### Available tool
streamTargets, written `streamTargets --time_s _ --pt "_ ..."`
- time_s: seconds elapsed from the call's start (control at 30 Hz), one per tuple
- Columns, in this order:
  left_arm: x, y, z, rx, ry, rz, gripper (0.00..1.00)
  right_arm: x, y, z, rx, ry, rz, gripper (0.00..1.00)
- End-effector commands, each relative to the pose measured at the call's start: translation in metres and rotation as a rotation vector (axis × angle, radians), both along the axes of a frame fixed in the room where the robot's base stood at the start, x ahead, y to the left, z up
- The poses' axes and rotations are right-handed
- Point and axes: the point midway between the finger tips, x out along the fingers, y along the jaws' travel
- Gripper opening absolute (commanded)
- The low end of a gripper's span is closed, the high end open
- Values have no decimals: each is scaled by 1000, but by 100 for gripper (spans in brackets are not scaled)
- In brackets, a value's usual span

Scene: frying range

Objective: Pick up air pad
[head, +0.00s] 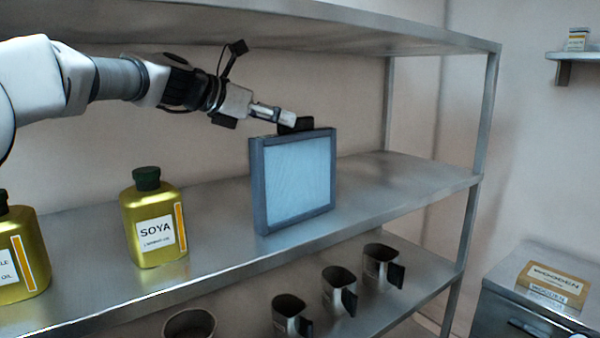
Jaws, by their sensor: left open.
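The air pad (297,181) is a square, light blue panel in a dark grey frame. It stands upright on the middle metal shelf. My left gripper (296,124) reaches in from the left and is at the pad's top edge. Its jaws are open, with the fingertips by the top of the frame. The far finger is partly hidden, and I cannot tell whether either finger touches the frame. My right gripper is not in view.
A soya oil bottle (153,222) and another oil bottle (18,255) stand left on the shelf (400,190). An upper shelf (330,22) hangs above my arm. Several metal cups (338,290) sit below. A box (553,285) lies on a cabinet at right. The shelf right of the pad is clear.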

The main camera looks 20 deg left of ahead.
Motion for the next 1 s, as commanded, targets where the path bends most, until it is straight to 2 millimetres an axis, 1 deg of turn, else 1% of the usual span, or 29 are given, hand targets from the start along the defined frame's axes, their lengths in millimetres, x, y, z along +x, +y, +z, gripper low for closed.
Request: streamTargets --time_s 0.13,0.23,0.33,0.5,0.53,0.57,0.6,0.67,0.7,1.0 --pt "16 -18 -5 2 2 0 51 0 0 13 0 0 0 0" --pt "28 -28 -12 1 2 0 51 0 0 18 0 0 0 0" --pt "34 -33 -16 0 0 0 51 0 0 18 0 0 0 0" --pt "35 -33 -17 0 -1 1 51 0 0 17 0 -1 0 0" --pt "35 -33 -17 -1 -1 0 48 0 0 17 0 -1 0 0" --pt "34 -33 -17 -1 -1 0 37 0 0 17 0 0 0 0" --pt "34 -33 -17 -1 -1 0 23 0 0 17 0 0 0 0" --pt "34 -33 -17 -1 -1 0 2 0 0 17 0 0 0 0" --pt "34 -33 -16 -1 -1 0 0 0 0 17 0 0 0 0" --pt "34 -33 -16 -1 -1 0 0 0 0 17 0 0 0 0"
